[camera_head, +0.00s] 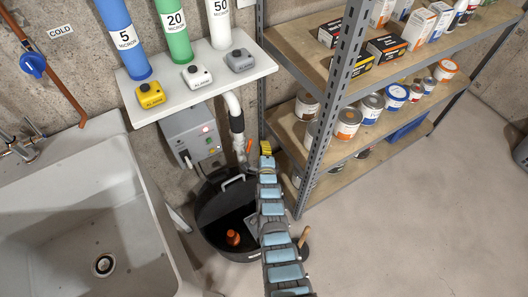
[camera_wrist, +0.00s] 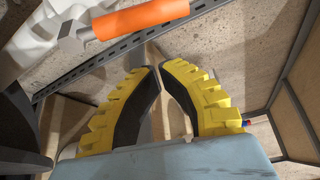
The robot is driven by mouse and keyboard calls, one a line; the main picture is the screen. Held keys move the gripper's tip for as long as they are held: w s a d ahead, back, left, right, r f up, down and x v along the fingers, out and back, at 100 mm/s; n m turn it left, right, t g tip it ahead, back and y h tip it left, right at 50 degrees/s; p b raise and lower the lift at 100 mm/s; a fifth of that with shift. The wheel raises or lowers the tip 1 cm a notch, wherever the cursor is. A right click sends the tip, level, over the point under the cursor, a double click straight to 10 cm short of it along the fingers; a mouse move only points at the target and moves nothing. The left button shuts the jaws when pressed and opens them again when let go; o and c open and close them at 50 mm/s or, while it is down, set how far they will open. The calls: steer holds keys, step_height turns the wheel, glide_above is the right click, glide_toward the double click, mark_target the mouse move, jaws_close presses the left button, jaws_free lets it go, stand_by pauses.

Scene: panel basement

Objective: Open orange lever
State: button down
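The orange lever (camera_wrist: 143,17) crosses the top of the wrist view, an orange sleeve on a grey metal bar. In the head view the orange lever (camera_head: 249,146) is a small orange spot beside the white pipe. My gripper (camera_head: 266,158) is just right of it, reaching up from below. In the wrist view my gripper (camera_wrist: 159,68) shows two yellow fingers with dark pads leaning together, their tips almost meeting. Nothing is held between them. The lever lies beyond the tips, up and left, apart from them. The lever's pivot is not clear.
A white pipe (camera_head: 233,112) runs down by the grey control box (camera_head: 192,134) into a black tub (camera_head: 212,205). The metal shelf rack (camera_head: 318,150) stands close on the right. A sink (camera_head: 90,225) is at left. Floor at lower right is clear.

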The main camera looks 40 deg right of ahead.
mark_target(249, 147)
steer(key=shift+w+a+r, duration=0.2)
steer(key=shift+w+a, duration=0.3)
steer(key=shift+a, duration=0.1)
steer(key=shift+w+a+r, duration=0.2)
steer(key=shift+w+a, duration=0.25)
steer(key=shift+a, duration=0.15)
stand_by(0.3)
